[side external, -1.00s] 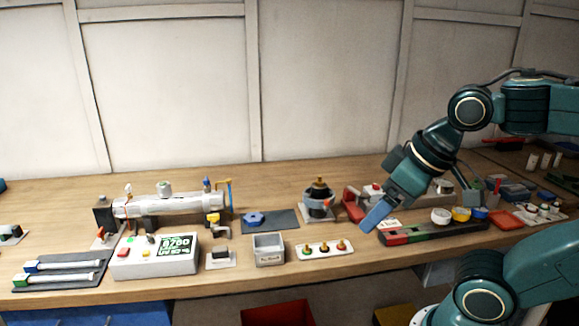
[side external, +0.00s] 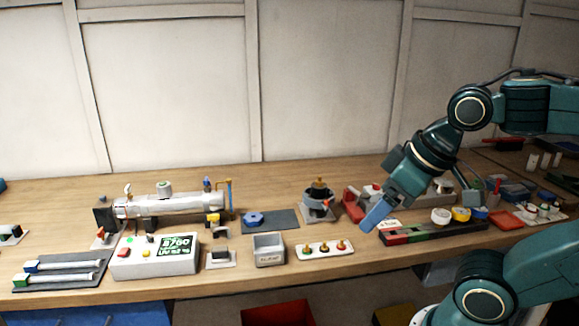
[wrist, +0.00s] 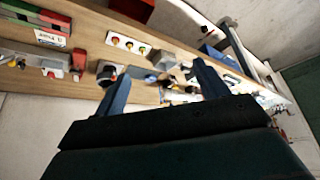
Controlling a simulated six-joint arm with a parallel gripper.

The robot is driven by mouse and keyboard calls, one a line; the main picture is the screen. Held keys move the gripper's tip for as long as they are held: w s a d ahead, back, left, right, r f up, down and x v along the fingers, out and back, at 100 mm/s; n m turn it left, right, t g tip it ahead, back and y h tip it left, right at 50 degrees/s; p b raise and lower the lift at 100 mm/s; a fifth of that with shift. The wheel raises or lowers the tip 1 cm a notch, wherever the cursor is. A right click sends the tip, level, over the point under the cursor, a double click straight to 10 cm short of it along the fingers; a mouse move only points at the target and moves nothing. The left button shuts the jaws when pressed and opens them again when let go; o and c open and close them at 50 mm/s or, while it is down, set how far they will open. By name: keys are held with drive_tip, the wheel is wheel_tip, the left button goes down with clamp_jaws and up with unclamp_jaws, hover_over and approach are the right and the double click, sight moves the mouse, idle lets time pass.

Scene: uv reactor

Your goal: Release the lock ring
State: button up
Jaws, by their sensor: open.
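I cannot tell for sure which part is the lock ring. The silver reactor tube (side external: 165,208) lies on the left of the bench, with fittings on top and dark parts at its left end. A round blue cap-like part (side external: 253,219) lies on a dark mat to its right. A grey round fixture (side external: 316,206) with a dark and brass top and a red-orange tab stands at the middle. My gripper (side external: 376,218) hangs to the right of that fixture, apart from it. In the wrist view my gripper (wrist: 160,72) has its two blue fingers wide apart and nothing between them.
A white control box (side external: 154,257) with a green display stands in front of the tube. A grey bin (side external: 268,251) and a plate with several buttons (side external: 324,250) are near the front edge. A red, green and black tray (side external: 430,234) lies near my gripper. Bare wood lies behind.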

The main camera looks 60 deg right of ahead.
drive_tip(key=c, duration=0.6)
drive_tip(key=shift+w+d+r, duration=0.15)
drive_tip(key=shift+w+d, duration=0.05)
drive_tip(key=shift+w, duration=0.05)
drive_tip(key=shift+c, duration=1.3)
drive_tip(key=w+d+r+m+g+h, duration=0.35)
drive_tip(key=w+d+m, duration=0.45)
drive_tip(key=w+m, duration=0.4)
drive_tip(key=m+g, duration=0.4)
drive_tip(key=m, duration=0.7)
hover_over(327, 200)
drive_tip(key=w+a, duration=0.2)
drive_tip(key=a, duration=0.3)
drive_tip(key=shift+h, duration=0.35)
drive_tip(key=shift+w+a+f, duration=0.1)
drive_tip(key=shift+f, duration=0.95)
drive_tip(key=shift+w+a+f, duration=0.1)
drive_tip(key=shift+f, duration=0.95)
drive_tip(key=shift+d+f, duration=0.15)
drive_tip(key=shift+x, duration=6.75)
drive_tip(key=shift+w, duration=0.1)
